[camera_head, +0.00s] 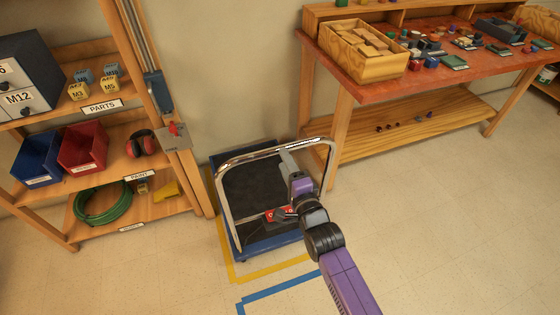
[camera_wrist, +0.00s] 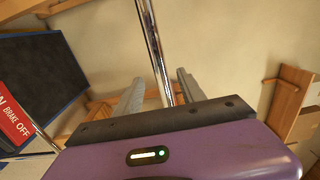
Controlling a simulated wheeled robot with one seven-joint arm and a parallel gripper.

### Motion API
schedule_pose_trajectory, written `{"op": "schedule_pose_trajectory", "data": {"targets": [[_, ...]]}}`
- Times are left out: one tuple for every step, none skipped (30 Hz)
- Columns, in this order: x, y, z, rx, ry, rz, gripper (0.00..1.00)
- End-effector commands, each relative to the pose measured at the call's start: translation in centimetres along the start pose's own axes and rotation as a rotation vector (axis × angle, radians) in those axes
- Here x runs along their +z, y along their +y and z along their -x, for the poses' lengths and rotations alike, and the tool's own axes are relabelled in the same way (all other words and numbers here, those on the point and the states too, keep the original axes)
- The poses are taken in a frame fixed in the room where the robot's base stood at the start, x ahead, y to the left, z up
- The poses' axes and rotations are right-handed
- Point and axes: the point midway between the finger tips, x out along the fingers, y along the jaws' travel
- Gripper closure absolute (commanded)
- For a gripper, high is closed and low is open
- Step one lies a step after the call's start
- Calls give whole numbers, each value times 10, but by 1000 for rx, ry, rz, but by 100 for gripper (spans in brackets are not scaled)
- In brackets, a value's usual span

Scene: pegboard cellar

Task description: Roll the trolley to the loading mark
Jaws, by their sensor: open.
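The trolley (camera_head: 274,245) has a blue deck with a black top and a bent chrome push handle (camera_head: 240,154). It stands by the wall, inside yellow floor tape. My gripper (camera_head: 287,156) is at the handle's top bar. In the wrist view, my open gripper (camera_wrist: 160,77) has one finger on each side of the chrome bar (camera_wrist: 155,40); I cannot tell whether either touches it. A red plate (camera_wrist: 16,117) reading "BRAKE OFF" is on the trolley, partly hidden by my arm in the head view. An angular blue tape mark (camera_head: 280,290) lies in front of the trolley.
Yellow tape (camera_head: 222,237) outlines the trolley's spot. A wooden shelf unit (camera_head: 135,215) with bins, a green hose and ear defenders stands left. A red-topped workbench (camera_head: 375,92) stands right, its leg close to the trolley. The floor (camera_head: 440,220) in front and right is clear.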

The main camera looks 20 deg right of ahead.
Motion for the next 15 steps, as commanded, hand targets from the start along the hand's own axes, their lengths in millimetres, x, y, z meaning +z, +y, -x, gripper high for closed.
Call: {"op": "schedule_pose_trajectory", "data": {"targets": [[-1,7,-5,-3,2,1,53],[-1,7,-7,-3,4,0,53],[-1,7,-11,-3,4,-1,53],[-1,7,-13,-3,5,-2,53],[-1,7,-16,-3,5,-3,53],[-1,7,-18,-3,4,-2,53],[-1,7,-21,-2,4,-2,53],[-1,7,-23,-3,4,-1,53],[-1,7,-25,-2,3,-1,53],[-1,6,-27,-3,2,-1,53],[-1,5,-29,-3,2,-1,53],[-1,5,-30,-2,1,-1,53],[-1,5,-32,-2,0,0,53],[0,3,-39,-3,0,1,53],[0,2,-44,-2,0,1,53]]}}
